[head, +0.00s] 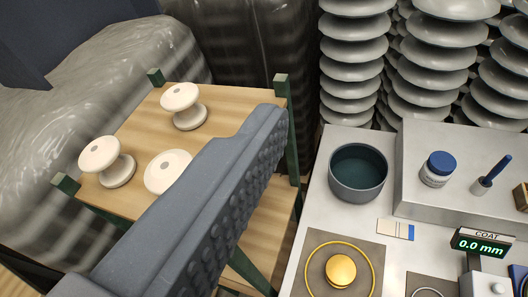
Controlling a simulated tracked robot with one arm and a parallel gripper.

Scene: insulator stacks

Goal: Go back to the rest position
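One finger of my gripper (215,190) shows as a thick grey-blue bar from the lower left to the picture's middle. Its studded pad faces right, bare, with nothing against it; the other finger is out of view. Behind it stands a wooden-topped table (135,128) with green posts. Three white spool-shaped insulators are on the table: one at the back (183,104), one at the left (106,160), and one (166,170) partly hidden by my finger.
Tall grey insulator stacks (353,50) stand behind. Plastic-wrapped bulk (90,90) fills the left.

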